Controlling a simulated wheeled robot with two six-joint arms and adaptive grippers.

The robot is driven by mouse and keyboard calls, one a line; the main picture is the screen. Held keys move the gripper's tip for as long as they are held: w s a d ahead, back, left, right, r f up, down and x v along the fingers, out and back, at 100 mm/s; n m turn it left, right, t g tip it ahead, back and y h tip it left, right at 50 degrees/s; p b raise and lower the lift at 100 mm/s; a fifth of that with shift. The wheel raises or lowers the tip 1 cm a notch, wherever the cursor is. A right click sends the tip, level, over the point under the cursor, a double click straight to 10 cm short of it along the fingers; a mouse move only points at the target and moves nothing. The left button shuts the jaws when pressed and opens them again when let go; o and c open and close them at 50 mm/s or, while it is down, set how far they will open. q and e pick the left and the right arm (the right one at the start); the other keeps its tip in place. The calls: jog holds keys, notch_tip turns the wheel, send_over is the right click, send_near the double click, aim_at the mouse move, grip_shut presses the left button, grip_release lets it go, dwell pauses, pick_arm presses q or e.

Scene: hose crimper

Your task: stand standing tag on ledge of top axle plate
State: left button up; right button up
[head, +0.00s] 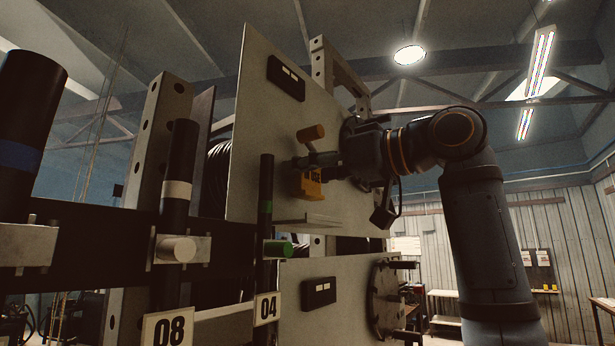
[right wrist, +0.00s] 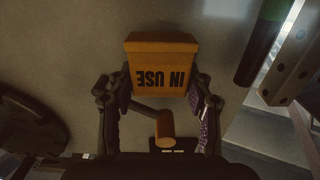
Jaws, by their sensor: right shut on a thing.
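A yellow-orange tag (head: 311,187) marked "IN USE" is in front of the top axle plate (head: 262,130). My left gripper is not in view.
An orange-brown knob (head: 311,132) sticks out of the plate just above the gripper. Dark upright bars (head: 265,200), (head: 177,165) stand left, with number cards 04 (head: 266,309) and 08 (head: 168,327). A lower plate (head: 340,285) carries a dark flange (head: 386,288).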

aim_at(312, 189)
jog(key=shift+w+a, duration=0.1)
jog(key=shift+w, duration=0.05)
notch_tip(312, 189, down, 3)
jog(key=shift+p, duration=0.4)
jog(key=shift+f, duration=0.3)
jog(key=shift+f+b, duration=0.2)
jog(key=shift+b, duration=0.1)
jog(key=o, duration=0.8)
jog(key=shift+r, duration=0.1)
jog(key=shift+c, duration=0.2)
jog(key=shift+o, duration=1.2)
